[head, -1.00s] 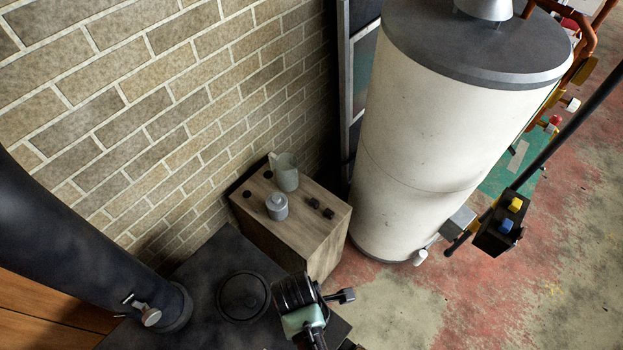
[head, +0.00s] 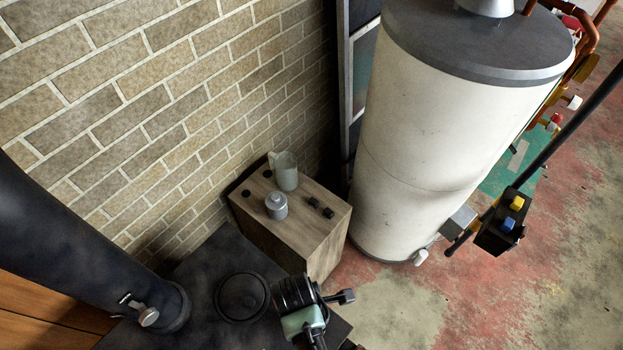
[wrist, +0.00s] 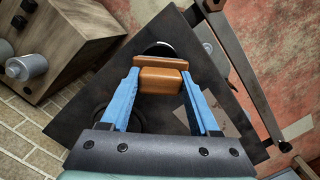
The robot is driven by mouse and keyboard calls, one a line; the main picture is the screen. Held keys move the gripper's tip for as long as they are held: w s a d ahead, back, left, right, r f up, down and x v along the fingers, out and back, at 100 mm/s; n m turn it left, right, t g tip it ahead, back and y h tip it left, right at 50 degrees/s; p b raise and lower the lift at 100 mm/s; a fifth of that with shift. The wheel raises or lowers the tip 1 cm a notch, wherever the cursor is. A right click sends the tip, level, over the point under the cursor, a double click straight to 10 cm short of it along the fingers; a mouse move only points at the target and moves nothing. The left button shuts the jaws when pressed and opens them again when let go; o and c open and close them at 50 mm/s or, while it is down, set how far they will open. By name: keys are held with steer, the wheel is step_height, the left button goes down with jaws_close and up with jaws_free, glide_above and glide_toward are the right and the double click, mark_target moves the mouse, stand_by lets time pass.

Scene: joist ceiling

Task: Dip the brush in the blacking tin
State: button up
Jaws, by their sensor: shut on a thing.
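In the wrist view my gripper (wrist: 160,85) has its two blue fingers closed on an orange-brown wooden piece, which looks like the brush (wrist: 161,79). Its bristles are hidden. Just beyond the brush, a dark round shape with a pale rim (wrist: 158,47) lies partly covered by it on the black stove top (wrist: 100,78). It may be the blacking tin, but I cannot tell for sure. I cannot tell whether the brush touches it. In the head view my wrist is over the stove's front right part, and the fingers and brush are hidden.
A round lid (head: 242,297) lies on the stove top (head: 205,265), beside a thick black flue pipe (head: 75,215). Behind stands a wooden cabinet (head: 280,240) with a grey canister (head: 276,206) and a jug (head: 285,172). A tall white tank (head: 430,140) stands right.

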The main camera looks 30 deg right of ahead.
steer(key=shift+f, duration=0.65)
stand_by(1.6)
steer(key=shift+r, duration=0.1)
step_height(320, 180, up, 7)
steer(key=p, duration=0.7)
stand_by(0.8)
steer(key=w+a+r+m+y+b, duration=0.1)
steer(key=w+a+m+b, duration=0.7)
steer(key=m+b, duration=0.5)
steer(key=shift+w+a+r+g, duration=0.3)
steer(key=shift+a+r+g, duration=0.1)
steer(key=shift+a, duration=0.35)
